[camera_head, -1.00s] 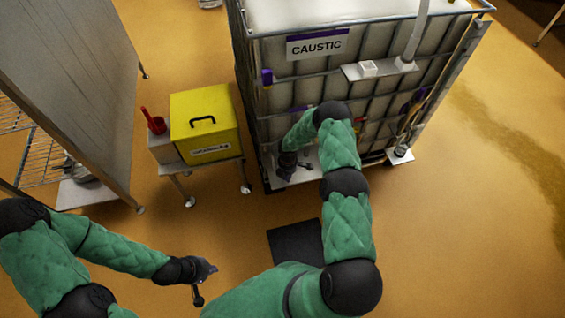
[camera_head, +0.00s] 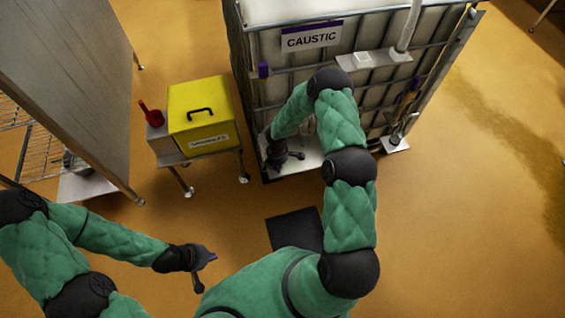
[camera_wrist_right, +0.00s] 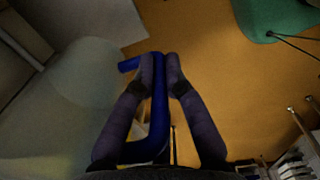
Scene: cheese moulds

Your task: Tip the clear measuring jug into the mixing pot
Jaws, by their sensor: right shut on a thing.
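My right gripper (camera_wrist_right: 160,85) is shut on a blue handle (camera_wrist_right: 158,115) in the right wrist view. The handle belongs to a pale see-through body, the clear measuring jug (camera_wrist_right: 75,95), which fills the left of that view. Its contents cannot be made out. In the head view my right gripper (camera_head: 284,156) is low in front of the caustic tank, and the jug is mostly hidden by my arm. My left gripper (camera_head: 203,268) is at lower left over the floor, fingers apart and empty.
The caged caustic tank (camera_head: 400,75) stands close behind my right arm. A yellow box (camera_head: 203,110) and red scoop-like thing (camera_head: 149,115) are on a small stand to its left. A large grey panel (camera_head: 70,80) stands further left. Floor at right is clear.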

